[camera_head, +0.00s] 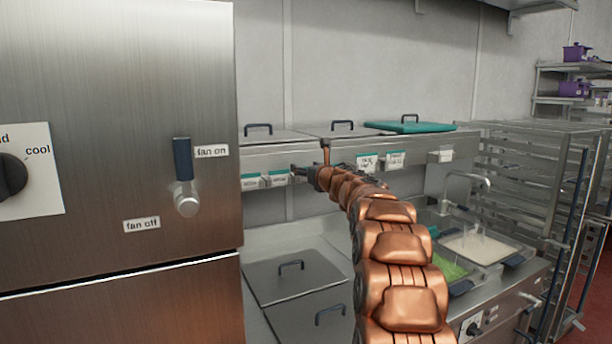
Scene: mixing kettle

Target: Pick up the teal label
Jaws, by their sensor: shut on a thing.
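Small white labels with teal tops sit along the front of the steel counter. One teal label (278,178) is right at the tips of my gripper (297,171), which is shut on it. The label still lies against the counter front. Another teal label (250,181) is just to its left. Two more, a teal label (367,163) and a teal label (395,160), are to the right, behind my arm. My copper arm reaches in from the lower right and hides part of the counter front.
A steel cabinet (120,150) with a lever and a knob fills the left. Lidded wells (295,275) lie below. A teal lid (408,127) is on the counter top. Food trays and a tap (470,180) are right, beside a wire rack (540,170).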

